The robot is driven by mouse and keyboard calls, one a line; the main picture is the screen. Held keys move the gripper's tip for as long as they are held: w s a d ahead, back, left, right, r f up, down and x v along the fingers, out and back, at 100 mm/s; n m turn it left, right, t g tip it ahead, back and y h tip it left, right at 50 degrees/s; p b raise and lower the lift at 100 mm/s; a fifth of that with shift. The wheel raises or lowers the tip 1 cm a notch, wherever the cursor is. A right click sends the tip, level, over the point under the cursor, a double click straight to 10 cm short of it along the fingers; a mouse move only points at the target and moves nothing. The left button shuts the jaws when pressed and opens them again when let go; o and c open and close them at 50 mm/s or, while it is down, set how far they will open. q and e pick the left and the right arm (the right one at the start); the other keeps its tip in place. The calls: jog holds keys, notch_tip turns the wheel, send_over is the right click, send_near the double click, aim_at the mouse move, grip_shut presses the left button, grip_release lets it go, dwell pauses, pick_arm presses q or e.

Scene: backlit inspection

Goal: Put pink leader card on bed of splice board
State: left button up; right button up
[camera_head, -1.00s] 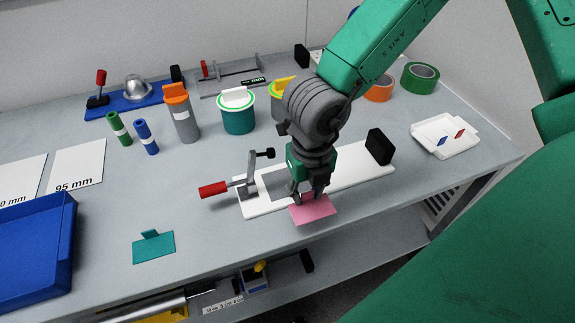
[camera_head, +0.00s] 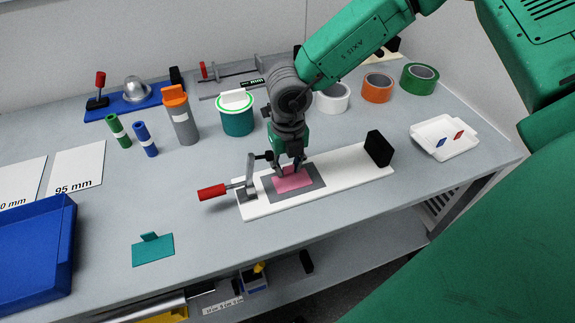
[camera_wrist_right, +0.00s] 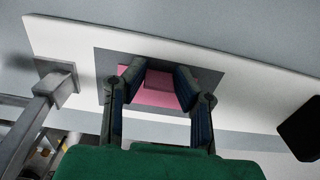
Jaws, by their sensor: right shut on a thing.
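The pink leader card (camera_head: 293,180) is at the grey bed (camera_head: 316,186) of the white splice board (camera_head: 346,172). My right gripper (camera_head: 291,170) is shut on the card's raised tab, pointing down. In the right wrist view the pink card (camera_wrist_right: 152,97) shows between and beyond the fingers (camera_wrist_right: 160,82), inside the grey bed's outline (camera_wrist_right: 207,78). I cannot tell whether the card touches the bed or hangs just above it. A clamp with a red handle (camera_head: 213,192) stands at the board's left end, a black block (camera_head: 379,148) at its right end. My left gripper is out of view.
A teal card (camera_head: 153,249) lies at the front left, beside a blue bin (camera_head: 38,245). Tape rolls (camera_head: 378,88) and tubs (camera_head: 237,113) stand behind. The table's front edge is close to the board.

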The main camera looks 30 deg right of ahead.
jog(key=shift+d, duration=0.1)
jog(key=o, duration=0.8)
jog(key=shift+a, duration=0.2)
jog(key=shift+r, duration=0.1)
notch_tip(320, 180, up, 12)
jog(key=shift+f+p, duration=0.1)
jog(key=shift+p, duration=0.8)
